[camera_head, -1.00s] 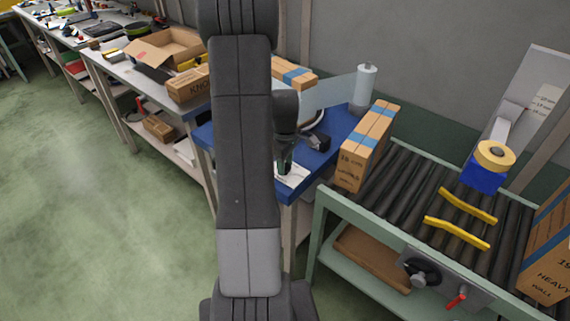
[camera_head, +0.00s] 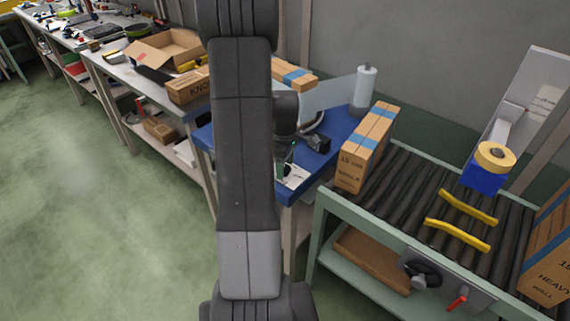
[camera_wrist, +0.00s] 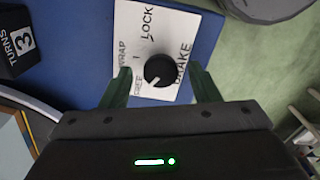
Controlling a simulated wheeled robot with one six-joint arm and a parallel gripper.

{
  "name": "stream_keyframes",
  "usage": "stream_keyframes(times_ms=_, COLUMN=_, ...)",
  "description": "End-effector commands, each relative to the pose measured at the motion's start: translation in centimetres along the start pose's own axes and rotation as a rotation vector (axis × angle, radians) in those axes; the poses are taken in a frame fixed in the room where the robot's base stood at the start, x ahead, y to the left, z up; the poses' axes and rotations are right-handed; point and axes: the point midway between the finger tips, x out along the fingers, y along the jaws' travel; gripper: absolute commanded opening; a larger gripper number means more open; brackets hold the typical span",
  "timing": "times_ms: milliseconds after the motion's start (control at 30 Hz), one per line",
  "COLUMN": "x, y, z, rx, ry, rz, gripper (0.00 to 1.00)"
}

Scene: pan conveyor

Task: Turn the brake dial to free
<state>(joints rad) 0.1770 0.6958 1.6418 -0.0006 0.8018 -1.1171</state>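The brake dial (camera_wrist: 158,71) is a small round black knob on a white card (camera_wrist: 180,25) lettered LOCK, FREE, BRAKE and WRAP. A white mark shows on the knob's lower-left side, near the word FREE. My gripper (camera_wrist: 163,82) is open in the wrist view, one finger left and one right of the dial, with a gap on both sides. It holds nothing. In the head view the card (camera_head: 296,178) lies at the front corner of the blue table, partly behind my arm; the dial itself cannot be made out there.
A black block marked TURNS 3 (camera_wrist: 15,40) stands left of the card on the blue table (camera_head: 335,165). Boxed carton (camera_head: 365,150) and roller conveyor (camera_head: 400,185) are on the right. A film roll (camera_head: 364,85) stands behind. Green floor (camera_head: 100,220) on the left is clear.

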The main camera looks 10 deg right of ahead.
Motion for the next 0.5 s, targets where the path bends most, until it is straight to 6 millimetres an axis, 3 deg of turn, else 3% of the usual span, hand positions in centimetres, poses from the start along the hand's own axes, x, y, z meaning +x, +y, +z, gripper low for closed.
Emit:
stream_keyframes(times_ms=267, x=-0.6, y=0.0, z=0.0, rx=0.001, ry=0.001, rz=0.001, gripper=0.56)
stream_keyframes(times_ms=500, x=-5.1, y=0.1, z=0.0, rx=0.001, ry=0.003, rz=0.005, gripper=0.56)
